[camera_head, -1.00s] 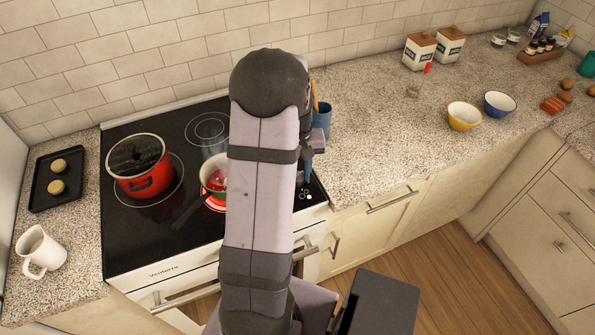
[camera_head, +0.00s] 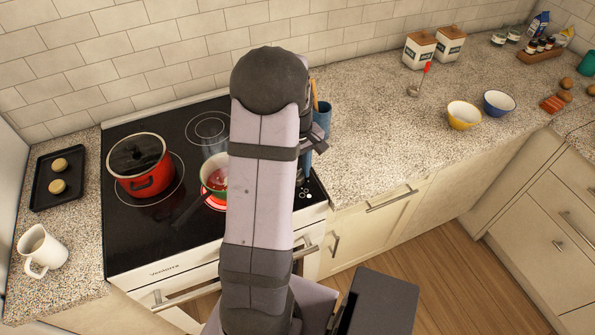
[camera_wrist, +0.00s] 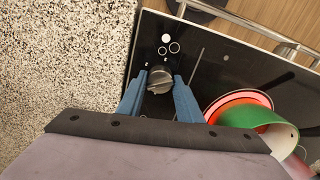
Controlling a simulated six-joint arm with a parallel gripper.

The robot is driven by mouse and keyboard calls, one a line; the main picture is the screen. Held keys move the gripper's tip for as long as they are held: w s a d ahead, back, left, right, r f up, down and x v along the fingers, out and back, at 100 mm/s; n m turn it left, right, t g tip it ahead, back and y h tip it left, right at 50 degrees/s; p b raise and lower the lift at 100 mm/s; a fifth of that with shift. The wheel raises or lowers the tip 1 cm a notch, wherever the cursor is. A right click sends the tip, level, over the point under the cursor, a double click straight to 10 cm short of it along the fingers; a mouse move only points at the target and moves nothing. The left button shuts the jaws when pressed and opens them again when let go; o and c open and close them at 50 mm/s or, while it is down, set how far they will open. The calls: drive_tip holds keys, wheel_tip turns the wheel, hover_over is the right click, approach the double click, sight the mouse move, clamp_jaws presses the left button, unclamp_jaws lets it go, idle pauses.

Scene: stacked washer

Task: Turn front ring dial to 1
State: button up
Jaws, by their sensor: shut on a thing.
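The front ring dial (camera_wrist: 159,79) is a round dark grey knob on the black glass cooktop, near its front edge in the wrist view. My gripper (camera_wrist: 160,84) has its two blue fingers on either side of the knob and is shut on it. Printed marks and ring symbols (camera_wrist: 169,46) show beside the knob. The number the dial points to is too small to read. In the head view my arm hides the dial, and only part of my blue fingers (camera_head: 306,165) shows.
A small pot (camera_head: 214,178) stands on the red-glowing ring close to my arm. A red lidded pot (camera_head: 144,180) stands at the left of the cooktop. A blue utensil cup (camera_head: 321,121) stands behind my gripper. The speckled counter to the right is clear near the cooktop.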

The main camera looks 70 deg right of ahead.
drive_tip(key=shift+r, duration=0.1)
drive_tip(key=o, duration=1)
drive_tip(key=shift+o, duration=0.2)
drive_tip(key=shift+r+b, duration=1)
drive_tip(key=shift+r, duration=2.65)
drive_tip(key=shift+m, duration=0.3)
